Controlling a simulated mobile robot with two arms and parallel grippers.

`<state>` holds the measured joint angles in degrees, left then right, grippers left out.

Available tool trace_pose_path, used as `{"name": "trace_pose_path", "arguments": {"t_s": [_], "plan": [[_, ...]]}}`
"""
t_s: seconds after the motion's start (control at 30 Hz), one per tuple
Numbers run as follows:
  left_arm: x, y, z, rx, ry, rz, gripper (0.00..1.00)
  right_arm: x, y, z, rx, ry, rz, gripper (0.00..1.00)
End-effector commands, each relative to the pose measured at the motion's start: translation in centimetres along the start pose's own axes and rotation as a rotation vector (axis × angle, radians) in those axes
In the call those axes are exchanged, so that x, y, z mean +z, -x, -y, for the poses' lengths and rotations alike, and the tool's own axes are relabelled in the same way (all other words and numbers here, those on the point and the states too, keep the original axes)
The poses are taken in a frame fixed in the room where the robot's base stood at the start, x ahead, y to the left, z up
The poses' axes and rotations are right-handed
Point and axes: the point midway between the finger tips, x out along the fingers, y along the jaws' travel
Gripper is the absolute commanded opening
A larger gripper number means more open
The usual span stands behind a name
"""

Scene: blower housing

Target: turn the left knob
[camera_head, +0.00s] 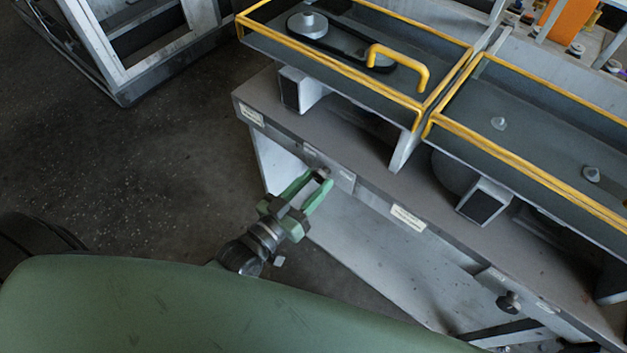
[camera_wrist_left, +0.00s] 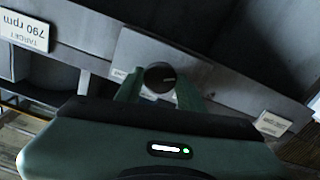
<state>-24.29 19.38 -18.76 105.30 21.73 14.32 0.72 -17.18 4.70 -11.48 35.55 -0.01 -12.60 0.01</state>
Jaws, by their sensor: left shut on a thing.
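The left knob (camera_wrist_left: 160,77) is a dark round knob on a pale plate on the front face of the machine bench. In the left wrist view it sits between the two green fingers of my left gripper (camera_wrist_left: 161,92), which is shut on it. In the head view my left gripper (camera_head: 319,182) reaches the bench front, and the knob (camera_head: 323,172) is mostly hidden between its fingertips. A second dark knob (camera_head: 509,302) is on the bench front at the lower right, apart from the gripper. My right gripper is not in view.
A label (camera_wrist_left: 24,30) reading "TARGET 790 rpm" is left of the knob in the wrist view. Another label (camera_head: 408,218) is on the bench edge. Yellow-railed trays (camera_head: 440,100) stand above the bench. Bare dark floor (camera_head: 170,160) lies left of it.

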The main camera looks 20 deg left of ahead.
Motion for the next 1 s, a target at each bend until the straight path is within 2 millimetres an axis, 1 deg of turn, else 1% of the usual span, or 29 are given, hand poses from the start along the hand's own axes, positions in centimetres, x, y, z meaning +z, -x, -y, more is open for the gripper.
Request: {"name": "trace_pose_path", "arguments": {"t_s": [0.07,0.1,0.17,0.2,0.47,0.57,0.67,0.8,0.9,1.0], "plan": [[0.0,0.0,0.0,0.000,-0.001,-0.001,0.00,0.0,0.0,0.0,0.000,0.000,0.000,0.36],[0.0,0.0,0.0,0.000,-0.001,-0.001,0.41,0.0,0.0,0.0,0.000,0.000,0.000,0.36],[0.0,0.0,0.0,0.000,-0.002,-0.001,0.58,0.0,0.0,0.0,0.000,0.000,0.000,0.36],[0.0,0.0,0.0,0.000,-0.002,-0.001,0.60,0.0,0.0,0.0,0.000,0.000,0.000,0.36],[0.0,0.0,0.0,0.000,-0.002,-0.001,0.60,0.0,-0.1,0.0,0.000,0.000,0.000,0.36],[0.1,0.5,0.0,0.000,-0.003,0.000,0.60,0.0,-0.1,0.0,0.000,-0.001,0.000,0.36],[0.2,1.9,0.1,-0.001,-0.003,0.002,0.60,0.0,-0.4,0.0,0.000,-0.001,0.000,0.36],[0.3,4.4,0.0,0.000,-0.002,0.003,0.60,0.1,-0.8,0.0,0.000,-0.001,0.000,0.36],[0.2,6.0,0.1,0.000,-0.002,0.002,0.60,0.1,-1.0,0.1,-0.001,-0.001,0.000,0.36],[0.2,7.1,0.1,0.000,-0.002,0.002,0.60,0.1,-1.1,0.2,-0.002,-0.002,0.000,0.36]]}}
